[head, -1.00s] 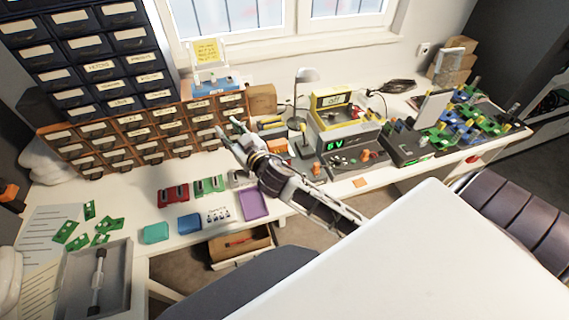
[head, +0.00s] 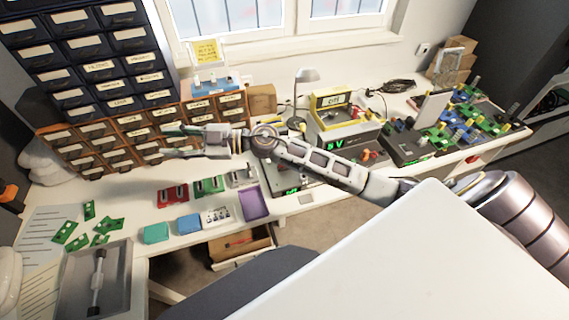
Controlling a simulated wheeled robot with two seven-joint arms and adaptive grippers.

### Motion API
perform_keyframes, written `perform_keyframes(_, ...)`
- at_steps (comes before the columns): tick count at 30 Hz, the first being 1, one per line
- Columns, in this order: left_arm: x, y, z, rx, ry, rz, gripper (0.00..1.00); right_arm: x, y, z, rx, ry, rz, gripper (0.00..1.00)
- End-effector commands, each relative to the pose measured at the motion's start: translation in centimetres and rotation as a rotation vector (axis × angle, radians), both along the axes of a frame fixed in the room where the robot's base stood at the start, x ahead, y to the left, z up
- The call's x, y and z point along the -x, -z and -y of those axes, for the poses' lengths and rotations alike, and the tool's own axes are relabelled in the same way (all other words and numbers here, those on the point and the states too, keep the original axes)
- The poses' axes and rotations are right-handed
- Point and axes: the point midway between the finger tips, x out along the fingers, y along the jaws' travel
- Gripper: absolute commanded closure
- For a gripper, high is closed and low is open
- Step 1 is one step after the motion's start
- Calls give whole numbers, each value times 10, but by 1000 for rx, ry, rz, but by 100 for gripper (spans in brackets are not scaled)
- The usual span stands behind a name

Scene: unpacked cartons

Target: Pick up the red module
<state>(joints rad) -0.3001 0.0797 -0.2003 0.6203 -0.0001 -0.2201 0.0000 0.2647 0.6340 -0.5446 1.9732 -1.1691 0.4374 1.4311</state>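The red module (head: 173,196) sits on the white desk, at the left end of a short row of modules. A green module (head: 210,187) is just to its right. My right gripper (head: 166,141) reaches in from the right and points left. Its two fingers are spread apart with nothing between them. In the picture it is above the red module, in front of the small drawers, and apart from the module. Its exact height over the desk is hard to tell. My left gripper is not in view.
A teal tray (head: 156,233), a blue tray (head: 189,224) and a purple tray (head: 254,205) lie near the desk's front edge. Green circuit boards (head: 103,240) and a grey tray (head: 120,275) are at left. A brown drawer cabinet (head: 92,150) stands behind.

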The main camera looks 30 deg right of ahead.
Motion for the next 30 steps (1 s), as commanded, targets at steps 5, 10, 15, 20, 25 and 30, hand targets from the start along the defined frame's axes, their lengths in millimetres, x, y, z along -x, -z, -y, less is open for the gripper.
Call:
perform_keyframes(5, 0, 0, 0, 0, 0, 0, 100, 8, 25, -1, 158, -120, -44, 65)
perform_keyframes(10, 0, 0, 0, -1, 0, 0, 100, 13, 55, 12, 327, -202, -116, 65)
perform_keyframes(15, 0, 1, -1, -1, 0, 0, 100, 14, 85, 37, 510, -246, -213, 65)
perform_keyframes(20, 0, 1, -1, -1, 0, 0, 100, 11, 110, 73, 688, -248, -324, 65)
perform_keyframes(25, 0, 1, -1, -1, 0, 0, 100, 6, 131, 123, 877, -207, -458, 65)
perform_keyframes(30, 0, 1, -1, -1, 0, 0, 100, 0, 142, 183, 1057, -117, -606, 65)
